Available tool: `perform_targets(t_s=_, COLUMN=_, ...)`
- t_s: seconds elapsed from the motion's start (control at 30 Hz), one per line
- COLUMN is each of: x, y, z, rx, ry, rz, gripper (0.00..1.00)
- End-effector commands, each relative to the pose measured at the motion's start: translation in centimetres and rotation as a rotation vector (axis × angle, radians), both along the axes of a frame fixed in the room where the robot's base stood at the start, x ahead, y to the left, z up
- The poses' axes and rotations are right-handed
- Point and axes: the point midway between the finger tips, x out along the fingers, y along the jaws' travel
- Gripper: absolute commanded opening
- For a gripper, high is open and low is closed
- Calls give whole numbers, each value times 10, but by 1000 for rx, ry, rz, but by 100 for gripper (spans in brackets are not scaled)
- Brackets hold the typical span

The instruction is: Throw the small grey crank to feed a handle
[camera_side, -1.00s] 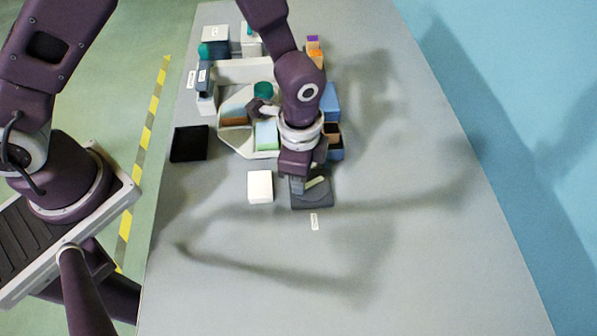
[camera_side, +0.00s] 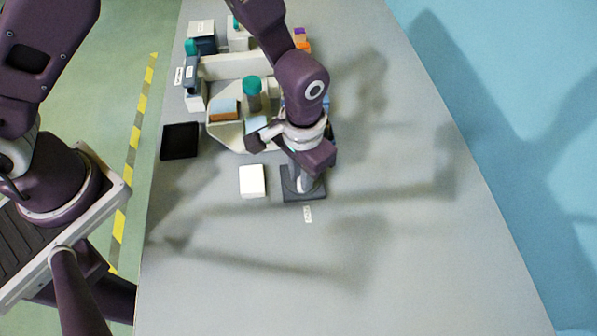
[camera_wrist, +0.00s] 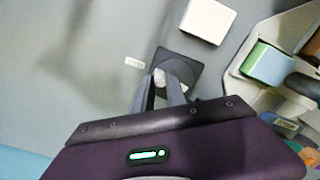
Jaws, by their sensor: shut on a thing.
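The small grey crank stands on a dark square base (camera_side: 290,197) on the table, to the right of a white block. In the wrist view the base (camera_wrist: 187,52) lies just beyond my fingers, with a pale grey piece of the crank (camera_wrist: 160,78) at the fingertips. My gripper (camera_wrist: 162,86) is shut on the crank handle. In the side view my gripper (camera_side: 303,184) is low over the base, and my wrist hides part of the crank. I cannot make out the handle's exact angle.
A white block (camera_side: 252,181) sits close left of the base. A label (camera_side: 308,214) lies in front of it. A black tray (camera_side: 180,141) is farther left. A pale bin (camera_side: 222,133) with coloured blocks and a teal-topped cylinder (camera_side: 252,88) stands behind. The front table is clear.

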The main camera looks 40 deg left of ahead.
Motion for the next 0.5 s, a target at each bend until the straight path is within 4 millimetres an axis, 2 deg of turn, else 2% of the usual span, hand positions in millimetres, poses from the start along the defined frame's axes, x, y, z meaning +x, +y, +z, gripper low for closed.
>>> perform_targets(t_s=0.2, x=3, y=-4, z=1, rx=-2, ry=-3, rz=124, gripper=0)
perform_targets(t_s=0.5, x=5, y=-6, z=1, rx=-4, ry=-3, rz=214, gripper=0)
